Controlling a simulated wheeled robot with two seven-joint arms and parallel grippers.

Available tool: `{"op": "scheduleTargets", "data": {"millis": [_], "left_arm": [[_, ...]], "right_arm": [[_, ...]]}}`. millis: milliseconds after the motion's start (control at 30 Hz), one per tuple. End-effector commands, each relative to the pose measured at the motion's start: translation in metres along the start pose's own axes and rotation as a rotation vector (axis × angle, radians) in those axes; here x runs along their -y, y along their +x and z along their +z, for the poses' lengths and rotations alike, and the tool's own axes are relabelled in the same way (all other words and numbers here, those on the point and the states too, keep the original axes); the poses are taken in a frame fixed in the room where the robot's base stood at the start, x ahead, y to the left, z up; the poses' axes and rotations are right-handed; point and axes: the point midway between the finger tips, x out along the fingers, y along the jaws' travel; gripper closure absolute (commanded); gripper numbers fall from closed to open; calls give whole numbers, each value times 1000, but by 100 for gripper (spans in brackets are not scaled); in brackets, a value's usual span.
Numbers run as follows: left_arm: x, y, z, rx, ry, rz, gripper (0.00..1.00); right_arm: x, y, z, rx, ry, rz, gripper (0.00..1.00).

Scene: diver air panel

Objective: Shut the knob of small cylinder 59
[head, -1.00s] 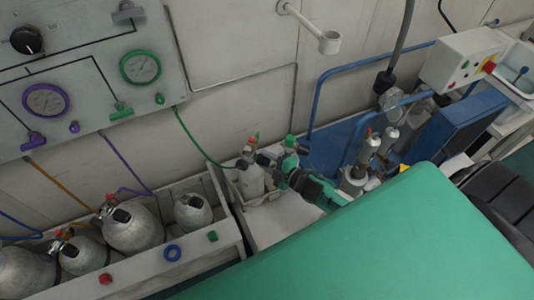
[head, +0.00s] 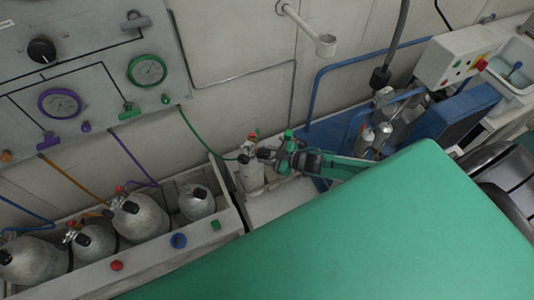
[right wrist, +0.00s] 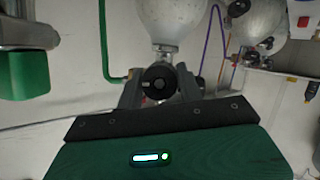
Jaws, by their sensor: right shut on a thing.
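The grey cylinder body (right wrist: 170,25) shows beyond the knob. My left gripper is in neither view.
Several larger grey cylinders, one of them (head: 140,217), stand in the rack to the left. A gauge panel (head: 90,85) hangs above. A large green surface (head: 340,240) fills the front. Blue pipes (head: 312,105) and a control box (head: 455,58) are at right.

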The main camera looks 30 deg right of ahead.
Motion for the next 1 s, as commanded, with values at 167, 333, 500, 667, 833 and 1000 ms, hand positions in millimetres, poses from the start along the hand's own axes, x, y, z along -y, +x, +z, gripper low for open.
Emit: {"op": "scheduleTargets", "data": {"millis": [167,333,500,667,833,1000], "left_arm": [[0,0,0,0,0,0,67],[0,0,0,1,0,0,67],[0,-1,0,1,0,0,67],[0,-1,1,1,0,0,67],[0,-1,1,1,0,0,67],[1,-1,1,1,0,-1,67]], "right_arm": [[-1,0,0,-1,64,-27,86],[0,0,0,-1,97,-40,86],[0,0,0,-1,106,-45,86],[0,0,0,-2,107,-45,86],[0,0,0,-2,107,-45,57],[0,0,0,-2,107,-45,41]]}}
